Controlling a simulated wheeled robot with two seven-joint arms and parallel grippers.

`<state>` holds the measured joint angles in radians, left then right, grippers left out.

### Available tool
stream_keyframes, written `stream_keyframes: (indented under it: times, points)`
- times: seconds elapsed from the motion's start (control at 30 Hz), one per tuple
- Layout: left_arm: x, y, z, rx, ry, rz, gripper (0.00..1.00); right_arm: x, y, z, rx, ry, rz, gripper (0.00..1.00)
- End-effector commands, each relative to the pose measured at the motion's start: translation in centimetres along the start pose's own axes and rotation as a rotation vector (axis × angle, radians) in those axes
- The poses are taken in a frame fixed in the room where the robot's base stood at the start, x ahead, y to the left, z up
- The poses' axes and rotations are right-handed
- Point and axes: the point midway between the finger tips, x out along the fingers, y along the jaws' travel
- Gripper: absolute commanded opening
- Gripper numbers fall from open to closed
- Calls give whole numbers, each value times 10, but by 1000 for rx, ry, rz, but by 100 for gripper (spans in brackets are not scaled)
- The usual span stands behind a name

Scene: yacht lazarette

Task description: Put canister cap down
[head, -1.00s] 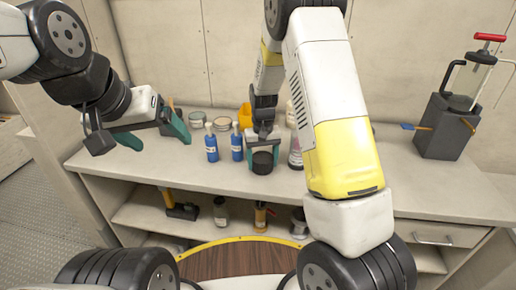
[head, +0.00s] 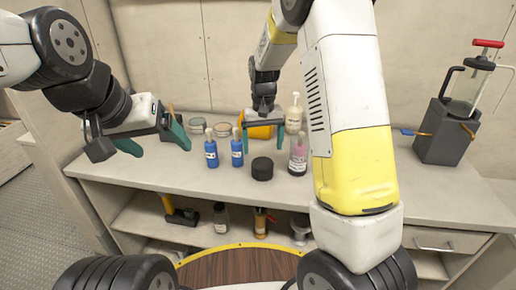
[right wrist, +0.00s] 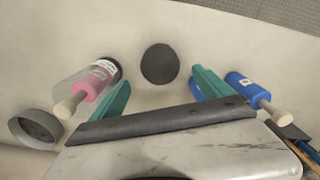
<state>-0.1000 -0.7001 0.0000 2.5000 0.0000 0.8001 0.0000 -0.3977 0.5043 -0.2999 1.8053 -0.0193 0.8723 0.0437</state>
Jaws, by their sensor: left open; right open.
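The black canister cap (head: 262,169) rests on the workbench top (head: 330,190), near its front edge. It also shows in the right wrist view (right wrist: 160,64), lying beyond the fingertips and apart from them. My right gripper (head: 263,140) is open and empty, above and behind the cap. In the right wrist view its green fingers (right wrist: 158,92) are spread with nothing between them. My left gripper (head: 158,146) is open and empty over the left part of the bench.
Two blue bottles (head: 237,152) stand left of the cap. A clear bottle with pink contents (head: 298,155) stands to its right. Round tins (head: 222,129) and a yellow item (head: 258,131) are behind. A pump device (head: 452,120) stands at right. A lower shelf holds tools and containers.

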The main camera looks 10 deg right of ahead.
Motion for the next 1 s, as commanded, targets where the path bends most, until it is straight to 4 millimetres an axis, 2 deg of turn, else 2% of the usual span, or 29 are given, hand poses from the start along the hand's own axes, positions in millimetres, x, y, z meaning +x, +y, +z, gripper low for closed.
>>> stream_keyframes:
  times: [0.1, 0.27, 0.37, 0.43, 0.57, 0.7, 0.83, 1.0]
  points:
    - [0, 0, 0, 0, 0, 0, 84, -20, 0, -1, -2, 3, 0, 90]
    - [0, 0, 0, 0, 0, 0, 84, -34, 0, 1, 0, 4, -3, 90]
    - [0, 0, 0, 0, 0, 0, 84, -50, 4, 10, 7, 26, -23, 90]
    - [0, 0, 0, 0, 0, 0, 84, -68, 8, 22, 16, 57, -50, 90]
    - [0, 0, 0, 0, 0, 0, 84, -111, 16, 61, 30, 141, -111, 90]
    - [0, 0, 0, 0, 0, 0, 84, -148, 23, 110, 38, 245, -159, 90]
    - [0, 0, 0, 0, 0, 0, 84, -172, 27, 159, 41, 346, -180, 90]
    - [0, 0, 0, 0, 0, 0, 84, -184, 28, 214, 43, 465, -177, 90]
